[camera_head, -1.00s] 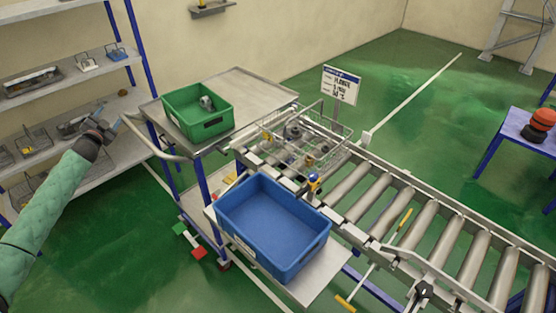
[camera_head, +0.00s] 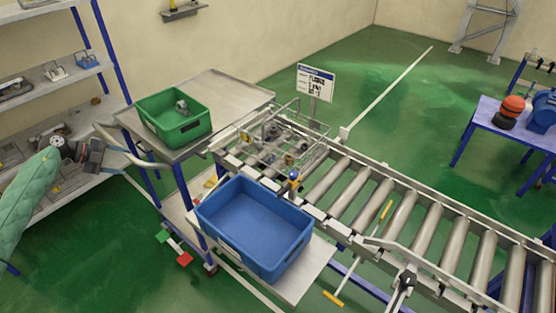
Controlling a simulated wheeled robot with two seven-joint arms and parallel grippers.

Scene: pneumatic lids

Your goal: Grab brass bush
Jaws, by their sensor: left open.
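A wire basket (camera_head: 270,141) stands on the far left end of the roller conveyor. It holds several small dark, grey and brownish parts. One brownish part (camera_head: 289,160) may be the brass bush, but it is too small to be sure. My left gripper (camera_head: 124,157) is open and empty by the cart's handle, well to the left of the basket. My right gripper is out of view.
A green bin (camera_head: 186,131) with a grey part (camera_head: 182,107) stands on the steel cart (camera_head: 232,88). An empty blue bin (camera_head: 225,248) sits in front of the conveyor (camera_head: 402,212). Shelves (camera_head: 92,71) stand at left, a blue table (camera_head: 490,117) at right.

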